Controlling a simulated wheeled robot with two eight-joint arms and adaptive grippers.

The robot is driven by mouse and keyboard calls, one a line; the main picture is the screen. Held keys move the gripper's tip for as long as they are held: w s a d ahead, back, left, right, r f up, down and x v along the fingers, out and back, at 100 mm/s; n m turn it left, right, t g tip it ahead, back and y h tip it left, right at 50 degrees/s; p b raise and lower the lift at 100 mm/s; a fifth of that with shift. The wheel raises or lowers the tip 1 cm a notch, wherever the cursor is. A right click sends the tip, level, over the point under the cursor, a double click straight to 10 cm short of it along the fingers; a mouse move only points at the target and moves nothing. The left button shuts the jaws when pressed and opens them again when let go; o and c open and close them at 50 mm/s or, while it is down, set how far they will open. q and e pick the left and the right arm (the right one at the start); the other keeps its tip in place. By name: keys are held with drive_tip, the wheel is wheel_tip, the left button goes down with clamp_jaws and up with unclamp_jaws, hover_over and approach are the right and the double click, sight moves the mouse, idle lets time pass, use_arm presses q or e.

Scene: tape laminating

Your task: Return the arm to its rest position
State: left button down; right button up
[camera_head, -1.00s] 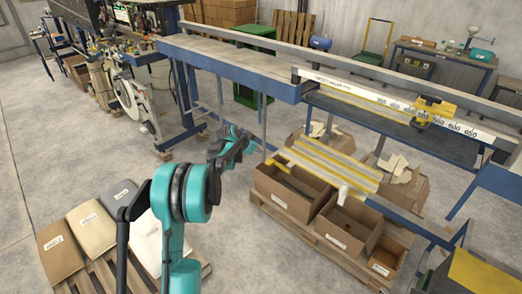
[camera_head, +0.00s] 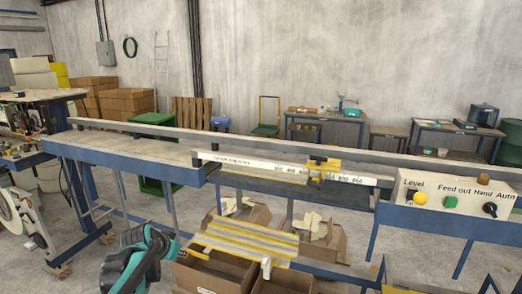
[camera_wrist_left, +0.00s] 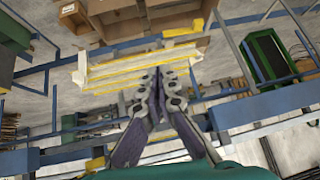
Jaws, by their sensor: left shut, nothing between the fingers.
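My left arm (camera_head: 139,275), teal and black, comes up from the bottom edge left of centre in the head view. Its dark gripper (camera_head: 150,240) is at the upper end of the arm, in front of the blue-framed bench and left of the yellow-edged slats. In the left wrist view the two fingers of the gripper (camera_wrist_left: 159,76) are together, with nothing between them. The view is turned over, with the cardboard boxes at the top. My right arm and gripper show in neither view.
The long bench (camera_head: 140,150) carries a white ruler bar (camera_head: 260,165). Yellow-edged slats (camera_head: 245,238) lie over cardboard boxes (camera_head: 200,275) right of my left gripper. A control panel (camera_head: 455,195) with knobs stands at the right.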

use_arm(q)
drive_tip(key=s+d+f+n, duration=0.1)
drive_tip(key=s+d+f, duration=0.1)
drive_tip(key=s, duration=0.8)
drive_tip(key=s+d+f+n+b, duration=0.1)
drive_tip(key=s+d+f, duration=0.1)
drive_tip(key=s, duration=0.8)
drive_tip(key=s+d+f+n+y+b, duration=0.1)
drive_tip(key=s+d+f, duration=0.2)
drive_tip(key=s, duration=0.7)
drive_tip(key=shift+d+g, duration=0.4)
drive_tip(key=shift+d, duration=0.15)
drive_tip(key=shift+s, duration=0.1)
